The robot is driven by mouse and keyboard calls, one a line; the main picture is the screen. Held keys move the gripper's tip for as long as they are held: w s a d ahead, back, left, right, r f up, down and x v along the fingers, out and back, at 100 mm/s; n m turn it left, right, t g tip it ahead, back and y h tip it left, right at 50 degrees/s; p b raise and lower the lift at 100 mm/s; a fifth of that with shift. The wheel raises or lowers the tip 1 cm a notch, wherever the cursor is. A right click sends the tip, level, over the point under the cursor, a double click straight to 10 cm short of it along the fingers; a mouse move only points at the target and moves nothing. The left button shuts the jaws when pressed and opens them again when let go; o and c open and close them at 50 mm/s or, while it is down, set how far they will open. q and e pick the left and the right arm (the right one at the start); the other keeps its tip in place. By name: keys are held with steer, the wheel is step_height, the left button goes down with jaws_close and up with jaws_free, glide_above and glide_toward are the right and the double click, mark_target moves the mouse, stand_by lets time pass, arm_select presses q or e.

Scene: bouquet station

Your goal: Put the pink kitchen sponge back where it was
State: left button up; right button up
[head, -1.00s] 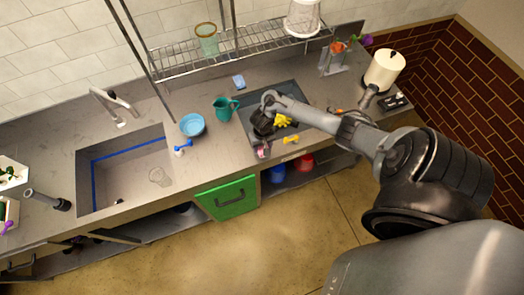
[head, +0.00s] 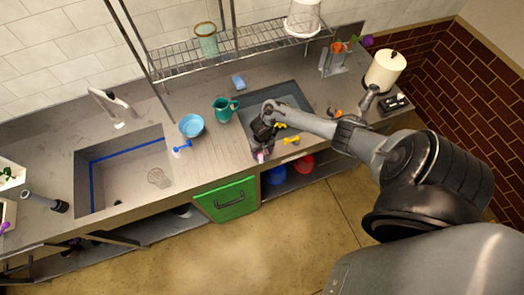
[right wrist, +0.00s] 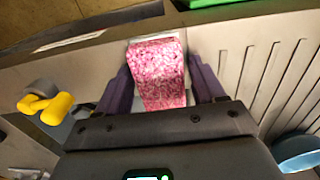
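The pink sponge (right wrist: 158,75) fills the space between my right gripper's two dark fingers in the right wrist view. Thin pale gaps seem to show between sponge and fingers. In the head view, only a small pink part of the sponge (head: 260,156) shows at the counter's front edge, just below my right gripper (head: 262,143). The right gripper looks open around the sponge. A pale surface shows around the sponge's far end. My left gripper is not in view.
A yellow knob-shaped thing (head: 291,140) is right of the gripper; it also shows in the wrist view (right wrist: 45,107). A teal mug (head: 222,110), blue bowl (head: 192,126) and sink (head: 125,180) are to the left.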

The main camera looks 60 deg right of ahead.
steer(key=shift+o, duration=0.9)
steer(key=shift+r, duration=0.1)
step_height(320, 180, up, 11)
steer(key=p, duration=0.4)
steer(key=a+r+n+t, duration=0.2)
steer(key=a+n+t, duration=0.35)
steer(key=a, duration=1.15)
steer(key=s+a+r+n+g, duration=0.2)
steer(key=s+a+r+n, duration=0.2)
steer(key=s+a+r, duration=0.3)
steer(key=s+r, duration=0.4)
steer(key=r, duration=0.2)
steer(key=shift+s+n, duration=0.25)
steer(key=shift+n, duration=0.1)
